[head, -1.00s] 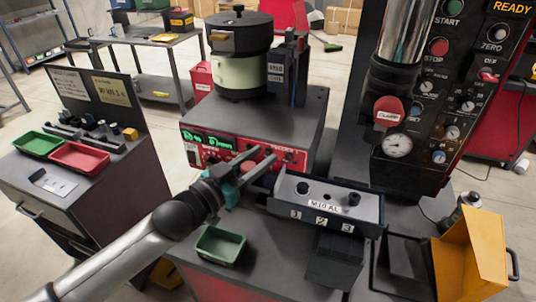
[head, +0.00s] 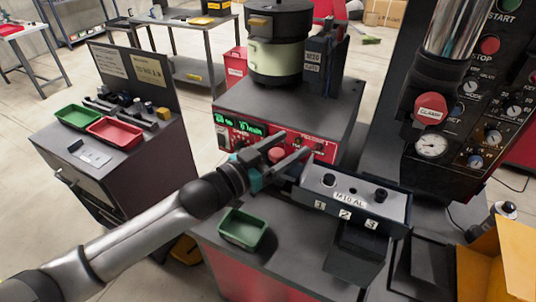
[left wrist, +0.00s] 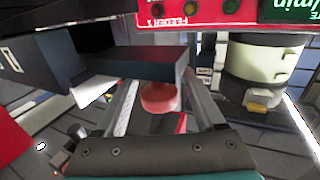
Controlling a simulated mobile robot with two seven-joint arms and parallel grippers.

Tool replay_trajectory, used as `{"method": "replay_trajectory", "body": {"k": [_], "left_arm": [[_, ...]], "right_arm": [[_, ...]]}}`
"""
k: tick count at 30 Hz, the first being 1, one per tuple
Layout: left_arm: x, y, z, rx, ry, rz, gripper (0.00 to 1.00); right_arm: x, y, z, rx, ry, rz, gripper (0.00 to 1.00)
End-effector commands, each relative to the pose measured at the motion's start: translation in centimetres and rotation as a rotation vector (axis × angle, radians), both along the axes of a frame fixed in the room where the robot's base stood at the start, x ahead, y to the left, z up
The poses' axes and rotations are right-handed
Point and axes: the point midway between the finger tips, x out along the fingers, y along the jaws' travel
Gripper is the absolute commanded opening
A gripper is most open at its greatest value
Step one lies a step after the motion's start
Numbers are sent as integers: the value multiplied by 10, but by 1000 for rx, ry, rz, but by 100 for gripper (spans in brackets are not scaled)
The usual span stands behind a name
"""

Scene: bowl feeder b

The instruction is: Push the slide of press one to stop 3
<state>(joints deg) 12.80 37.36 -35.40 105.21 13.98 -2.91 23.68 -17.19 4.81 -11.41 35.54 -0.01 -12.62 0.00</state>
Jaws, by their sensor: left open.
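The slide unit (head: 352,201), labelled M10 AL, is a long grey box on the bench with stop marks 1, 2 and 3 along its front. Dark round holes or knobs show on its top; a black knob (head: 380,195) stands near mark 3. I cannot tell which part is the moving slide. My left gripper (head: 292,152) is open and empty, its fingers near the unit's left end; contact cannot be told. In the left wrist view a dark block (left wrist: 130,62) lies just past the fingers (left wrist: 163,100), and a red round button (left wrist: 158,97) shows between them.
The bowl feeder (head: 280,60) stands on its red-fronted base (head: 270,140) behind the gripper. A green tray (head: 243,229) lies at the bench front. The press column with its red clamp knob (head: 431,107) rises to the right, near an orange bin (head: 490,265).

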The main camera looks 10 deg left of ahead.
Motion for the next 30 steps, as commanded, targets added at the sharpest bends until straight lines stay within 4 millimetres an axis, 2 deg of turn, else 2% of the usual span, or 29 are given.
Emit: {"method": "replay_trajectory", "body": {"k": [9, 30], "left_arm": [[-34, 24, -2, 3, 4, 1, 71], [-106, 77, -1, 2, 4, 0, 71]], "right_arm": [[0, 7, -1, 10, 0, -3, 0], [0, 3, -2, 4, 0, -1, 0]]}}
